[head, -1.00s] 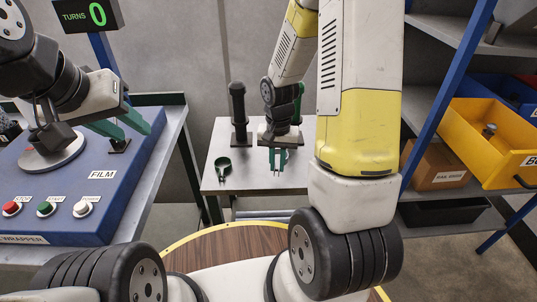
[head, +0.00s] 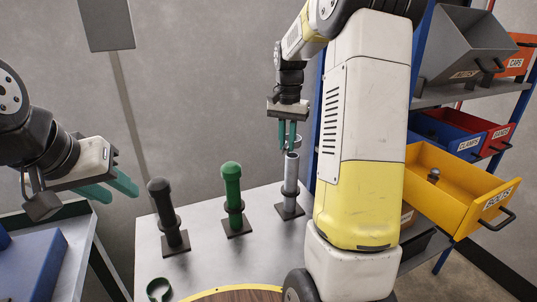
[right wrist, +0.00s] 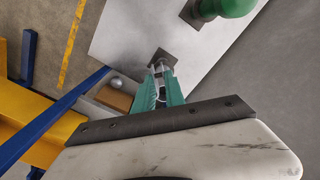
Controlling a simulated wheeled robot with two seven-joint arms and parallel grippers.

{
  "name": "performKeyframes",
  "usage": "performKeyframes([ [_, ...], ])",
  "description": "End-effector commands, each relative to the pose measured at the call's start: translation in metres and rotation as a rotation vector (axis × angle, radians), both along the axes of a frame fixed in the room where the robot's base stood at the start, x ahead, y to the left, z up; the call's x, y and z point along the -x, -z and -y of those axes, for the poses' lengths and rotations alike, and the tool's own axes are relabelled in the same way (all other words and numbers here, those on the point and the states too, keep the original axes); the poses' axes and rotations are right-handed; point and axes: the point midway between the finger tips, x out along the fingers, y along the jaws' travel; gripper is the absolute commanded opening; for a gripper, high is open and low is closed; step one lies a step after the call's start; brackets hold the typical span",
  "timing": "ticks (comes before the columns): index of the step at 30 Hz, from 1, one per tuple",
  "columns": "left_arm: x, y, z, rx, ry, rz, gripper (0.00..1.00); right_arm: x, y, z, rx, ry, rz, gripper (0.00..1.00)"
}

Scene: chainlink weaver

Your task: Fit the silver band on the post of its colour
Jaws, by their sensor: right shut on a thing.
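A silver post (head: 291,172) stands upright on a square base at the right of the grey table. A green post (head: 232,186) stands in the middle and a black post (head: 164,208) at the left. My right gripper (head: 288,147) is shut on the small silver band (head: 297,143), just above the silver post's top. In the right wrist view the fingers (right wrist: 160,90) point at the post's base, and the band is mostly hidden between them. My left gripper (head: 130,190) is open and empty, left of the posts.
A dark green band (head: 158,289) lies at the table's (head: 205,260) front left. A shelf with a yellow bolts bin (head: 450,195) and other bins stands at the right. The blue wrapper machine (head: 25,265) is at the lower left.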

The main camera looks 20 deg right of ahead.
Motion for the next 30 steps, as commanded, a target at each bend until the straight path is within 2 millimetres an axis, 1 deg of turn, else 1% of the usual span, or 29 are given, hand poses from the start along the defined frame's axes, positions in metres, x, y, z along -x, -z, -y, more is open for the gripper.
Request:
performKeyframes([
  [1,0.000,0.000,0.000,0.000,0.000,0.000,0.36,-0.001,-0.004,0.001,0.000,0.003,0.001,0.00],
  [4,0.000,0.000,0.000,0.000,0.000,0.000,0.36,-0.001,-0.005,0.002,-0.001,0.006,0.001,0.00],
  [8,0.000,0.000,0.000,0.000,0.000,0.000,0.36,0.000,0.002,0.002,-0.001,0.006,-0.003,0.00],
  [30,0.000,0.000,0.000,0.000,0.000,0.000,0.36,0.000,0.090,0.002,0.000,0.005,-0.004,0.00],
])
